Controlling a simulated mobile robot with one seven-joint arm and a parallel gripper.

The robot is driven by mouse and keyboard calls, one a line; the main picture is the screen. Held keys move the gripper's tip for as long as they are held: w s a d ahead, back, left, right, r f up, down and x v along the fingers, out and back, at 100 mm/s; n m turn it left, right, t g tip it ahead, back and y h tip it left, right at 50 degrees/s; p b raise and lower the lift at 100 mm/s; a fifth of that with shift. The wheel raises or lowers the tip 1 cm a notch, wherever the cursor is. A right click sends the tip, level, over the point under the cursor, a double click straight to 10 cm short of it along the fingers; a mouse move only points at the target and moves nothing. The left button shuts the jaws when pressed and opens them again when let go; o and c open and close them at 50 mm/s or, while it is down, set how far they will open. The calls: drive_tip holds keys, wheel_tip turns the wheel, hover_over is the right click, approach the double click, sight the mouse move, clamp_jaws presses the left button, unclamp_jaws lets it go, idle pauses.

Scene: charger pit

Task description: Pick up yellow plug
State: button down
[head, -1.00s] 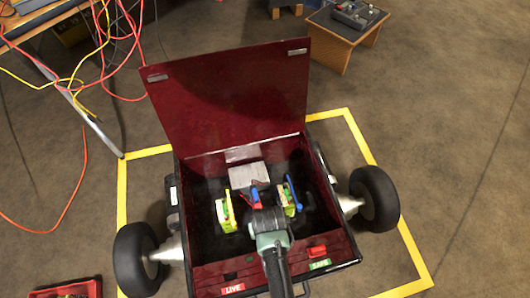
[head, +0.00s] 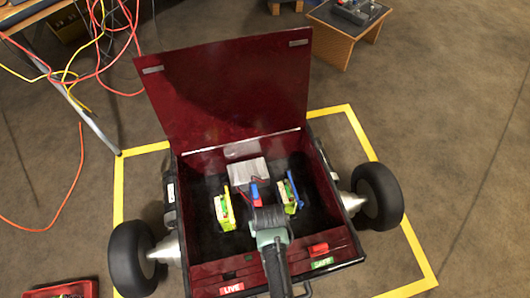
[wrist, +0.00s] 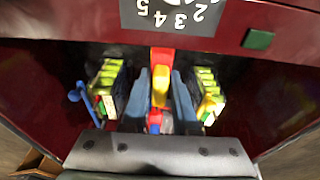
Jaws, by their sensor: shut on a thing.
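The yellow plug (wrist: 160,85) shows in the wrist view between the two blue-grey fingers of my gripper (wrist: 160,98). The gripper is shut on it. A red part (wrist: 162,54) adjoins the plug's upper end in the picture; I cannot tell whether it belongs to the plug. In the head view my gripper (head: 268,218) is over the middle of the open dark-red box (head: 198,200), and it hides the plug there. A small red and blue piece (head: 256,194) shows just beyond the gripper; a similar piece also shows in the wrist view (wrist: 153,122).
Yellow-green blocks stand left (head: 223,208) and right (head: 289,194) of my gripper, the right one with a blue lever. A grey block (head: 248,172) sits behind. The box's lid (head: 230,95) is raised. Its front edge carries LIVE (head: 231,289) and SAFE (head: 322,263) labels.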

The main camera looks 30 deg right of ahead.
drive_tip(key=shift+r, duration=0.1)
wheel_tip(320, 180, up, 10)
drive_tip(key=p, duration=0.5)
drive_tip(key=shift+p, duration=0.35)
drive_tip(key=shift+f+b, duration=1.3)
drive_tip(key=shift+f, duration=0.9)
drive_tip(key=shift+w+a, duration=0.1)
drive_tip(key=shift+w, duration=0.05)
